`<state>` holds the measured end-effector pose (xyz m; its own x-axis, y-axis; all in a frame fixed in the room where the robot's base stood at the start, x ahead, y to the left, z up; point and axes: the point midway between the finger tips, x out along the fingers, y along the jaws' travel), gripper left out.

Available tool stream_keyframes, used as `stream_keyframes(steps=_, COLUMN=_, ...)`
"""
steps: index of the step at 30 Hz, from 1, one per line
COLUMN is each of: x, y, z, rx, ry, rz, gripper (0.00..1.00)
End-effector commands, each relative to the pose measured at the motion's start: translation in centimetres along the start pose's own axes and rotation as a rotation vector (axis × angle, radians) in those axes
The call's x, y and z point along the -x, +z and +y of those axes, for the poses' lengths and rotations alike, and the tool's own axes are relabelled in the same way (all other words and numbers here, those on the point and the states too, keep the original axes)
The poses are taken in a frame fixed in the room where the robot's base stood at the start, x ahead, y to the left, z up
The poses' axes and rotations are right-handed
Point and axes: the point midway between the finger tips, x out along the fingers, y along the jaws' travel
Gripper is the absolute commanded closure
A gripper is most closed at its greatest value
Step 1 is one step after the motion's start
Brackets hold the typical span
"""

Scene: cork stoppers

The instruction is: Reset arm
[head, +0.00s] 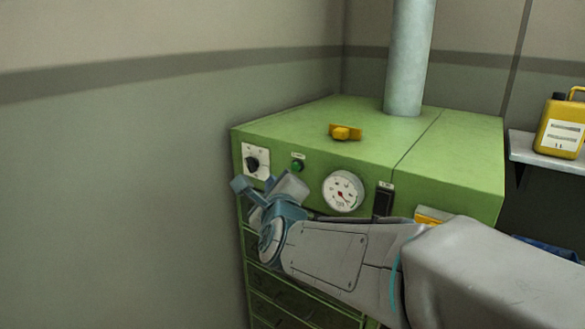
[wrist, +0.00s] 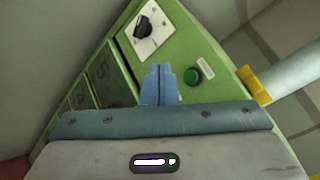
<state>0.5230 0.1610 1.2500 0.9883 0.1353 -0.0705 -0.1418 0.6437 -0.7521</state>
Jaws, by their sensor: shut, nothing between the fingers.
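My gripper (wrist: 159,84) shows in the wrist view with its two blue fingers shut together and nothing between them. In the head view my gripper (head: 240,185) is at the end of my grey arm, in front of the left part of a green cabinet (head: 440,150). It is just below a black rotary knob (head: 253,163) on a white plate. The knob also shows in the wrist view (wrist: 143,27), above the fingertips. A green button (head: 298,165) sits right of the knob; it shows in the wrist view (wrist: 193,75) right of the fingers. I cannot tell whether the fingers touch the panel.
A round gauge (head: 343,191) and a black switch (head: 383,201) are on the cabinet front. A yellow handle (head: 345,132) and a grey pipe (head: 408,60) are on its top. A yellow canister (head: 561,125) stands on a shelf at right. A wall (head: 120,190) borders the left.

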Motion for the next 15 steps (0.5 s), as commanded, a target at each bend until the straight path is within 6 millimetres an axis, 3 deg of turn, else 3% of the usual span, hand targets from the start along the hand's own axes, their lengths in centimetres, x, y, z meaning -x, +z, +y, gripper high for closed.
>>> stream_keyframes(steps=9, x=0.1, y=-0.3, z=0.1, rx=0.039, ry=0.019, rz=0.005, gripper=1.00)
stream_keyframes(steps=15, x=1.8, y=-3.1, z=1.6, rx=0.389, ry=0.191, rz=0.025, gripper=1.00)
